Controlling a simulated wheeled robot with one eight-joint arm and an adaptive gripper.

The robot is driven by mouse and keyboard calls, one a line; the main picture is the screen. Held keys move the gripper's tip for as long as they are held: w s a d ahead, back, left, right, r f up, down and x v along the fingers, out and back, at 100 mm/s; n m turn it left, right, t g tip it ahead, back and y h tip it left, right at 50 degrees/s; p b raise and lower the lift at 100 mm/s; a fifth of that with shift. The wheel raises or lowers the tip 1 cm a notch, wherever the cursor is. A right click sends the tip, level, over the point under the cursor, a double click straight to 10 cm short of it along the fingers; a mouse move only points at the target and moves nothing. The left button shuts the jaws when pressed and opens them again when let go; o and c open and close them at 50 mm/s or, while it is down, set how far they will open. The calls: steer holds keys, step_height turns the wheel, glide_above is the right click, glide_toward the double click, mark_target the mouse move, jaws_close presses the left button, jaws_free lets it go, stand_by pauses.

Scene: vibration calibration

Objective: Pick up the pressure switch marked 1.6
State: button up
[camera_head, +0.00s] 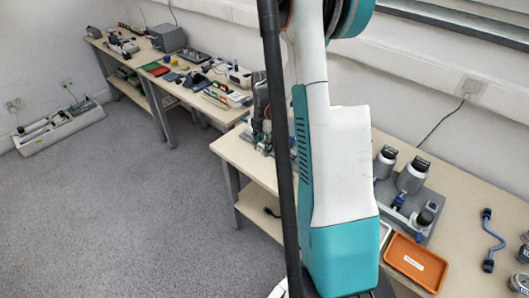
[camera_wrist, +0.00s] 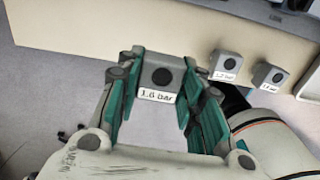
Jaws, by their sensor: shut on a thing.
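The pressure switch marked 1.6 bar (camera_wrist: 161,78) is a small grey box with a dark round spot and a white label. In the wrist view it sits between the two teal fingers of my gripper (camera_wrist: 157,88), which is shut on it. Two similar grey switches stand to the right on the table, one labelled 1.2 bar (camera_wrist: 226,64) and one whose label is hard to read (camera_wrist: 268,75). In the head view my arm hides my gripper and the switches.
In the wrist view the beige table (camera_wrist: 75,40) runs across the top, with grey floor below its edge. In the head view an orange tray (camera_head: 416,262), a grey stand (camera_head: 385,190) with metal devices and a blue cable (camera_head: 490,238) occupy the right bench.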

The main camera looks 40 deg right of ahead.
step_height(320, 180, up, 11)
steer(key=p, duration=0.3)
step_height(320, 180, up, 4)
steer(key=p, duration=0.3)
glide_above(264, 143)
steer(key=shift+s+r, duration=0.15)
